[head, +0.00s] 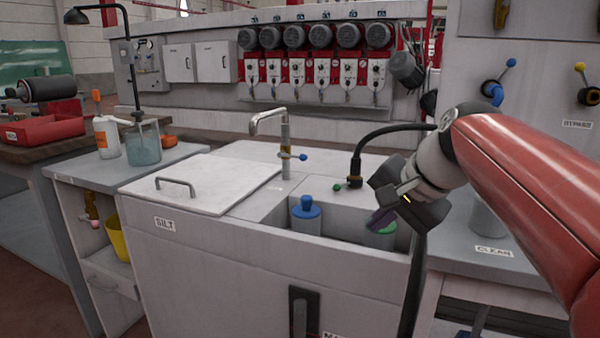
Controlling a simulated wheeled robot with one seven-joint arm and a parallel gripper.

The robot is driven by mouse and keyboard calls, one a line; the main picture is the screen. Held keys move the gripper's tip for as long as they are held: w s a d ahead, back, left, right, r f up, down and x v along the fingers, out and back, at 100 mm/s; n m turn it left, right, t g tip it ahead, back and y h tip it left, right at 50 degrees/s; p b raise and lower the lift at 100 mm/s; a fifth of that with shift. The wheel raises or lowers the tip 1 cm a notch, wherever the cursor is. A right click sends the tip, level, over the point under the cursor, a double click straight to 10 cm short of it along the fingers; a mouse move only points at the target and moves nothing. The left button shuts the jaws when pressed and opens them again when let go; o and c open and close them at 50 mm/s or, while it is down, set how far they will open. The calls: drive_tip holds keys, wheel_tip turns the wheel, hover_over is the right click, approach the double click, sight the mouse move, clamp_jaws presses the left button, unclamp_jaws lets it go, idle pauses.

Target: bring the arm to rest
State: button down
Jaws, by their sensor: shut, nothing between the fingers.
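My gripper (382,218) is at the end of my red arm, which reaches in from the right edge of the head view. It hangs in the air over the right part of the open sink compartment and points down and left. Its fingers are dark and look shut, with nothing seen between them. It partly hides a green-topped container (386,229) in the compartment below. A blue-topped container (306,213) stands to the left of it.
A metal faucet (285,135) and a black hose (357,160) rise close by on the left. A counter marked CLEAN (480,262) is at the right. A beaker (143,145) stands far left.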

drive_tip(key=s+d+f+n+h, duration=0.2)
drive_tip(key=s+f+n+h, duration=0.2)
drive_tip(key=s+f, duration=1.3)
drive_tip(key=f+n, duration=0.1)
drive_tip(key=n, duration=0.2)
drive_tip(key=shift+s+d+n, duration=0.15)
drive_tip(key=shift+s+n, duration=0.25)
